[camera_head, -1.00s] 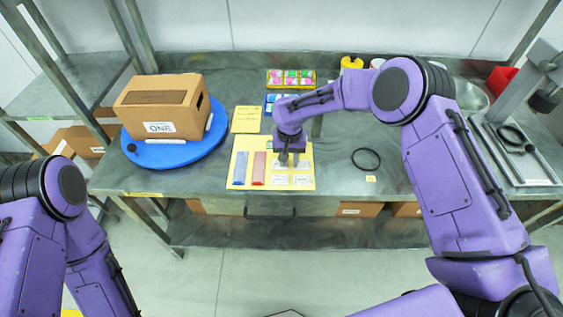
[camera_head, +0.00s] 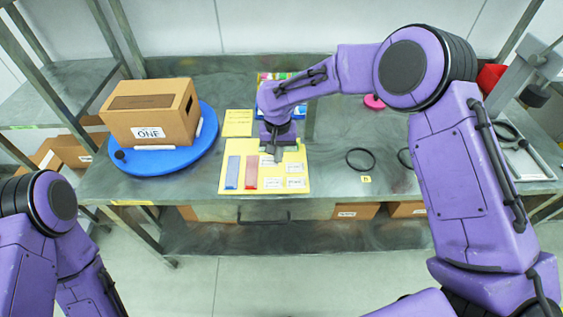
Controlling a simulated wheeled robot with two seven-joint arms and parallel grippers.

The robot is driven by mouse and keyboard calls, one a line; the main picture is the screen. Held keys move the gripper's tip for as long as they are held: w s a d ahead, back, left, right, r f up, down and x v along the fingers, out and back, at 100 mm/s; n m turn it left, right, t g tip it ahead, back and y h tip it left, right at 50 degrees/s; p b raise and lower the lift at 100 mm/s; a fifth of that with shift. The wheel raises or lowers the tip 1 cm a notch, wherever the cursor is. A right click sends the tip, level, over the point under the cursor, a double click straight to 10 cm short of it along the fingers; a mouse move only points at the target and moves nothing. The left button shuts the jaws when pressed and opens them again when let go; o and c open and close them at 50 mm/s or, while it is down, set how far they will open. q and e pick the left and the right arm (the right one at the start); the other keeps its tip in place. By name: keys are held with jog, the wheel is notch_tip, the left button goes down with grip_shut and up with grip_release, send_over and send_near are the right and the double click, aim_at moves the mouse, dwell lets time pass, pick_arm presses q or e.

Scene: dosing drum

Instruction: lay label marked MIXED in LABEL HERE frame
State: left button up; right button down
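Several small white labels lie on a yellow sheet (camera_head: 228,187) on the bench; their print is too small to read, so I cannot tell which says MIXED. One is the lower right label (camera_head: 296,183). My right gripper (camera_head: 276,158) points down over the upper labels, close to the upper left one and partly covering it. Whether it touches or holds a label is unclear. A brown box (camera_head: 180,125) carries a white label ending in ONE (camera_head: 149,132). No LABEL HERE frame is readable. My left arm is at the lower left, its gripper out of view.
The box stands on a blue round turntable (camera_head: 182,160). A yellow card (camera_head: 238,122) lies behind. A black ring (camera_head: 360,159) lies right on fairly clear bench.

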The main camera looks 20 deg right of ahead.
jog(key=s+a+r+b, duration=0.2)
jog(key=s+a+r, duration=0.6)
notch_tip(320, 180, up, 10)
jog(key=p, duration=1.3)
jog(key=shift+s+a+f, duration=0.2)
jog(key=shift+s+f, duration=0.05)
jog(key=shift+s, duration=0.05)
